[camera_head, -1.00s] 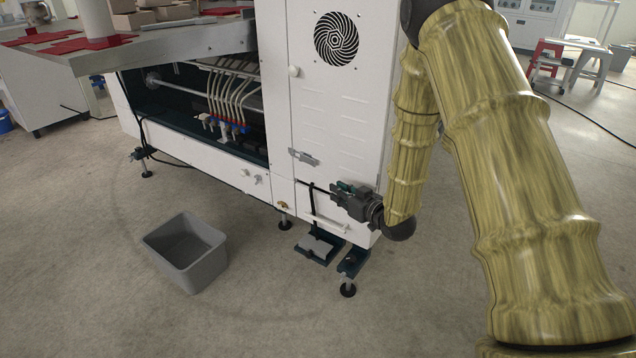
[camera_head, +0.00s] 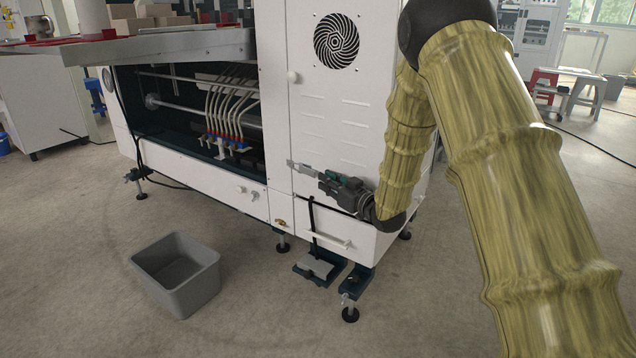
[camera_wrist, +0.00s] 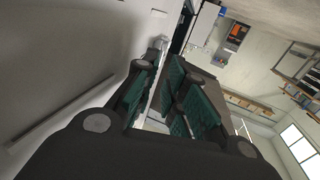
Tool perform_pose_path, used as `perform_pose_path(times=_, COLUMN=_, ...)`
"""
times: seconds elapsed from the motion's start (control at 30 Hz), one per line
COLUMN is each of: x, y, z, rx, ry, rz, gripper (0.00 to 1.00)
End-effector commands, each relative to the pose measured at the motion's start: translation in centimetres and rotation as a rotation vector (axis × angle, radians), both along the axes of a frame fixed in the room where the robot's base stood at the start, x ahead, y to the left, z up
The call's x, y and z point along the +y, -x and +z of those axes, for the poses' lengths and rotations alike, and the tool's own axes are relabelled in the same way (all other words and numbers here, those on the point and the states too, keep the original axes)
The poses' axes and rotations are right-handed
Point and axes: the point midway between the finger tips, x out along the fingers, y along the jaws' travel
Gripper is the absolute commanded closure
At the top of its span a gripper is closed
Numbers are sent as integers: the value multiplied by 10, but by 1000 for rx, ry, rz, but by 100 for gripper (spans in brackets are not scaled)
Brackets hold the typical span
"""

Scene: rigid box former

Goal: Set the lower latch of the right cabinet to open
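The right cabinet (camera_head: 330,120) is white, with a round black fan grille and vent slots. Its lower latch (camera_head: 297,166) is a small grey metal piece near the door's left edge. My gripper (camera_head: 320,176) is just right of the latch and at about its height, pointing left along the cabinet face. In the wrist view, the green-padded fingers of my gripper (camera_wrist: 160,98) stand apart with nothing seen between them. A small pale metal part, probably the latch (camera_wrist: 161,43), shows beyond the fingertips. Whether the fingers touch it cannot be told.
A white round knob (camera_head: 292,77) sits higher on the cabinet, and a white bar handle (camera_head: 332,238) lies low on it. A grey bin (camera_head: 176,275) stands on the floor in front. The floor around the bin is clear.

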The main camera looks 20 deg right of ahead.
Motion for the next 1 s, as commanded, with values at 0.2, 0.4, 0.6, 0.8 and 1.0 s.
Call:
perform_pose_path(times=0.2, x=12, y=-30, z=-3, rx=-3, ry=1, rz=0, gripper=87)
perform_pose_path(times=0.4, x=18, y=-45, z=-1, rx=-1, ry=1, rz=0, gripper=87)
perform_pose_path(times=0.6, x=20, y=-48, z=0, rx=0, ry=0, rz=0, gripper=87)
perform_pose_path(times=0.8, x=19, y=-48, z=0, rx=0, ry=0, rz=-1, gripper=93)
perform_pose_path(times=1.0, x=19, y=-48, z=0, rx=0, ry=-1, rz=-1, gripper=100)
